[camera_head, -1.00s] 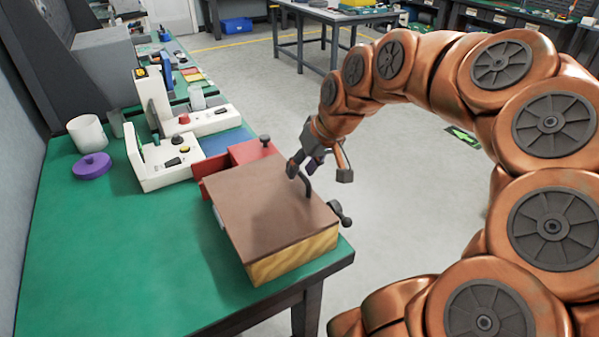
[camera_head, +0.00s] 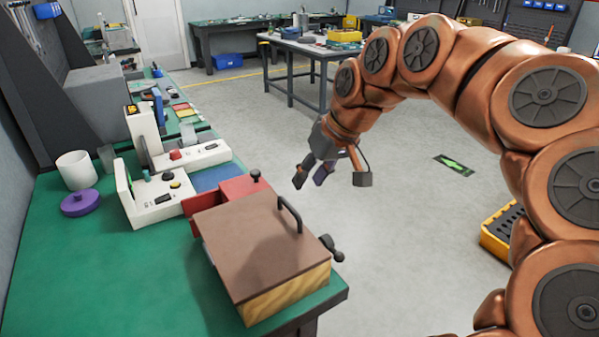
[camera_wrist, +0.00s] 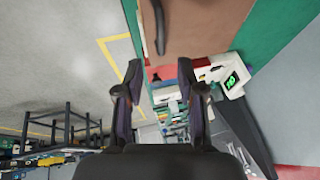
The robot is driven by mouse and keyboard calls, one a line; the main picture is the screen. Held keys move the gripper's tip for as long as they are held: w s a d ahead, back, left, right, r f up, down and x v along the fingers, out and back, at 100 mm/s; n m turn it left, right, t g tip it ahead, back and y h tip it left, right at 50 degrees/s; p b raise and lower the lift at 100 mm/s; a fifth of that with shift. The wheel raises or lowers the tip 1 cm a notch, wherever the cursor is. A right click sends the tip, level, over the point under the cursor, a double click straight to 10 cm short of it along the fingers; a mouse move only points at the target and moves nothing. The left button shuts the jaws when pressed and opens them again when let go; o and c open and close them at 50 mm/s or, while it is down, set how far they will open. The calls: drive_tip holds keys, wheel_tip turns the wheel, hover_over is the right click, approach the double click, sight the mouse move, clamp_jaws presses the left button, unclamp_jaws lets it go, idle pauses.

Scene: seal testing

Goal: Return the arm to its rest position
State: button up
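My copper-coloured arm (camera_head: 463,68) arches in from the right in the head view. My gripper (camera_head: 332,182) hangs at its end, beyond the right edge of the bench and apart from the brown-topped box. Its fingers are spread and nothing is between them. The wrist view also shows the open gripper (camera_wrist: 160,85) with a gap between its two dark fingers. The box (camera_head: 262,245) has a wooden front and a dark handle on its lid, and the lid lies flat.
The green bench (camera_head: 120,290) holds a white test device (camera_head: 158,190), a white cup (camera_head: 76,170) and a purple lid (camera_head: 81,202). A red vise (camera_head: 220,195) stands behind the box. A yellow crate (camera_head: 497,238) is on the floor at right. Open grey floor (camera_head: 400,225) lies beside the bench.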

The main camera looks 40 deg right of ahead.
idle(0.4)
drive_tip(key=s+a+n+g+p, duration=0.25)
drive_tip(key=a+p, duration=0.25)
drive_tip(key=a, duration=0.8)
drive_tip(key=s+a+f+g+p, duration=0.2)
drive_tip(key=s+a, duration=0.1)
drive_tip(key=s, duration=0.4)
drive_tip(key=s+a+f+g+h+p, duration=0.1)
drive_tip(key=s+a+f+g+p, duration=0.1)
drive_tip(key=s, duration=0.5)
drive_tip(key=shift+a+f+p, duration=0.35)
drive_tip(key=shift+a+p, duration=0.3)
drive_tip(key=shift+a, duration=0.5)
drive_tip(key=shift+a, duration=0.15)
